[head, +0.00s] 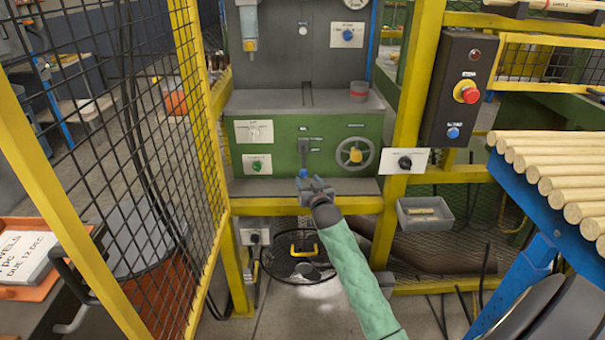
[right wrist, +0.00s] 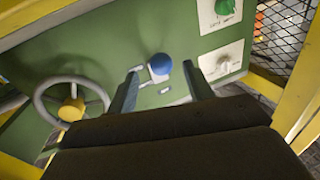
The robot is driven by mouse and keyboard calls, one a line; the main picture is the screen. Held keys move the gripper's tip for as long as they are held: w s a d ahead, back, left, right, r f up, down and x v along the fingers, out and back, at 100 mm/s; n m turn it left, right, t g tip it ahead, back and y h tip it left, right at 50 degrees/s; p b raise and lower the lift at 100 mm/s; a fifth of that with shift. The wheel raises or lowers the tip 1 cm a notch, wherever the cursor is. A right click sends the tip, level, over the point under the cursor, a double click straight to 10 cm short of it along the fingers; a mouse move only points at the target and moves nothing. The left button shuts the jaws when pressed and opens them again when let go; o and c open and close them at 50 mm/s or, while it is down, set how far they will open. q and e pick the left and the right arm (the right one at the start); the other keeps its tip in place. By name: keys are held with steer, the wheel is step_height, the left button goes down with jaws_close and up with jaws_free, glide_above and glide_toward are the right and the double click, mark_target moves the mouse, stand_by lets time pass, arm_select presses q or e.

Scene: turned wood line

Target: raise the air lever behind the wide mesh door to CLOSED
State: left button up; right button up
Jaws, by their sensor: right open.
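The air lever (head: 303,150) is on the green machine front, inside the yellow frame. It hangs down and ends in a blue knob (head: 303,173). The small labels beside it are too small to read. The wide mesh door (head: 64,200) stands swung open at the left. My right gripper (head: 314,184) reaches in at the knob, open. In the right wrist view the blue knob (right wrist: 160,64) shows between the two spread fingertips (right wrist: 161,70); I cannot tell whether they touch it. My left gripper is not in view.
A handwheel (head: 355,154) is right of the lever, and a green knob (head: 257,165) is left. A yellow rail (head: 260,206) runs below. The red stop button (head: 467,92) is on a post at right. Wooden rods (head: 550,165) lie on a blue rack at right.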

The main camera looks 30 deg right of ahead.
mark_target(302, 171)
steer(key=x, duration=0.6)
steer(key=shift+p, duration=0.4)
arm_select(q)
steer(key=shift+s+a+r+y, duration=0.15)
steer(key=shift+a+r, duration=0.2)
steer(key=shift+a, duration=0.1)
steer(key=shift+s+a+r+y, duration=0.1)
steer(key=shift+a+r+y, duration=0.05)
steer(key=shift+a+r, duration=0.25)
arm_select(e)
steer(key=shift+w, duration=0.35)
steer(key=shift+c, duration=0.2)
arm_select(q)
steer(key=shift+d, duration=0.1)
arm_select(e)
jaws_close()
